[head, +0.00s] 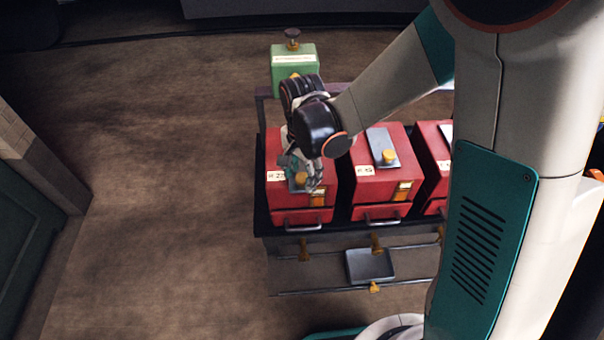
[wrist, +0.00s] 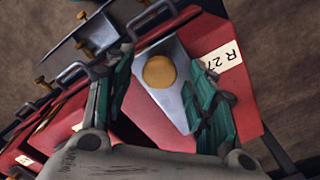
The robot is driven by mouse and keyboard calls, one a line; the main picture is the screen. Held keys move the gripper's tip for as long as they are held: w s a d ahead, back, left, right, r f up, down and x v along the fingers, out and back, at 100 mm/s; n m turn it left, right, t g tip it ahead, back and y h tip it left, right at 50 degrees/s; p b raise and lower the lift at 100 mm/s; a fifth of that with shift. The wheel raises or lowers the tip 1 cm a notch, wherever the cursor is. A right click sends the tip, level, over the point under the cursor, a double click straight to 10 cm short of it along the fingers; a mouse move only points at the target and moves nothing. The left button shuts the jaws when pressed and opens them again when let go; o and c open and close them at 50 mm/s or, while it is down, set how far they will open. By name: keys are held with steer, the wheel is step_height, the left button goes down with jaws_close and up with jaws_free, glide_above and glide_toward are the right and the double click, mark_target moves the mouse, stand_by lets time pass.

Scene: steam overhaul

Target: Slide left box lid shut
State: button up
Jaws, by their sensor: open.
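The left red box (head: 273,196) stands at the left end of a dark bench, with a white label at its top left. Its grey metal lid (wrist: 160,102) has a round brass knob (wrist: 159,72) and lies flat on the box top. In the head view the knob (head: 300,179) is near the front edge. My gripper (head: 301,172) is over this box, open, pointing down. In the wrist view its teal fingers (wrist: 162,100) are spread either side of the lid, with the knob between and slightly beyond them. A dark patch beside the lid is partly hidden; I cannot tell if it is an opening.
A middle red box (head: 383,209) with a grey lid (head: 380,141) stands close on the right, and another red box (head: 433,168) is beyond it, partly behind my arm. A green box (head: 294,75) is behind. A grey tray (head: 370,265) is at the front. Floor is clear left.

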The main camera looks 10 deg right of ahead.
mark_target(300, 164)
jaws_close()
steer(key=shift+w+d, duration=0.1)
steer(key=shift+w, duration=3.35)
jaws_free()
steer(key=shift+w+f, duration=0.1)
steer(key=shift+w, duration=0.05)
step_height(300, 164, up, 12)
